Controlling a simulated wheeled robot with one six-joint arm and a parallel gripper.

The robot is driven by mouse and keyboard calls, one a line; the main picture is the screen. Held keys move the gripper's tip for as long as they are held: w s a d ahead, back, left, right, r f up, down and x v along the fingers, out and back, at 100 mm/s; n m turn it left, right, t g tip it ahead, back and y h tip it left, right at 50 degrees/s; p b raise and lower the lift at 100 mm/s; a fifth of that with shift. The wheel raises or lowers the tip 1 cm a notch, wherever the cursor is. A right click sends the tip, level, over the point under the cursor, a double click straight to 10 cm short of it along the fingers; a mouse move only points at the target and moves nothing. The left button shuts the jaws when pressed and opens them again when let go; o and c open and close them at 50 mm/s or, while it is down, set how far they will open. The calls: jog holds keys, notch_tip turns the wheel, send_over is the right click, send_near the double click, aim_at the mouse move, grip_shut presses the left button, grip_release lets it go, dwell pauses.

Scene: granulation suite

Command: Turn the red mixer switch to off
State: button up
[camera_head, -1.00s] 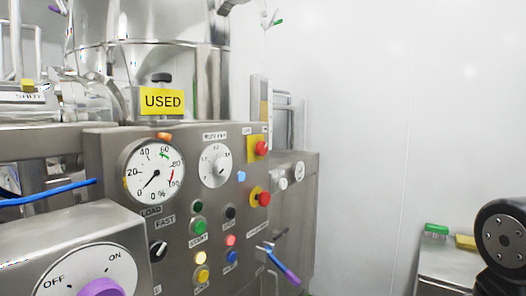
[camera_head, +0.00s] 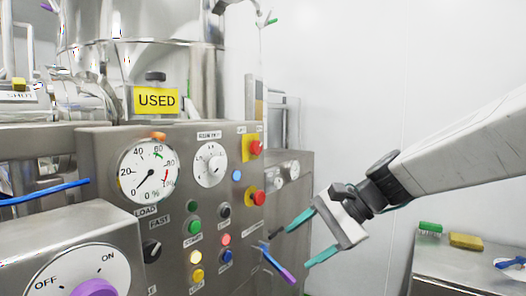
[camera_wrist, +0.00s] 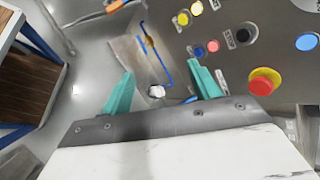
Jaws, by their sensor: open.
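Two red knobs on yellow plates sit on the steel control panel (camera_head: 110,215) in the head view: an upper red knob (camera_head: 256,147) and a lower red knob (camera_head: 257,198). I cannot tell which is the mixer switch, nor read their labels. One red knob on a yellow base (camera_wrist: 264,81) shows in the wrist view, right of my jaws. My gripper (camera_head: 297,246) is open and empty, its teal fingers apart, to the lower right of the lower red knob. The fingers also show in the wrist view (camera_wrist: 160,76). They appear clear of both red knobs.
A purple OFF/ON knob (camera_head: 95,288) is at the lower left. A purple-handled blue tool (camera_head: 278,264) projects at the panel's lower right, close to my fingers. Several coloured buttons and a gauge (camera_head: 148,172) cover the panel. A steel table (camera_head: 455,265) stands right.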

jog(key=w+a+r+m+t+y, duration=0.1)
jog(key=w+r+m+t+y, duration=0.15)
jog(key=w+r+m, duration=0.4)
jog(key=w+a+r+m+t+y, duration=0.2)
jog(key=w+m+t, duration=0.1)
jog(key=w, duration=0.6)
jog(key=m+t, duration=0.3)
jog(key=m, duration=0.3)
send_near(259, 149)
jog(key=x, duration=0.8)
jog(key=shift+w+a, duration=0.1)
jog(key=shift+a, duration=0.15)
jog(key=c, duration=1)
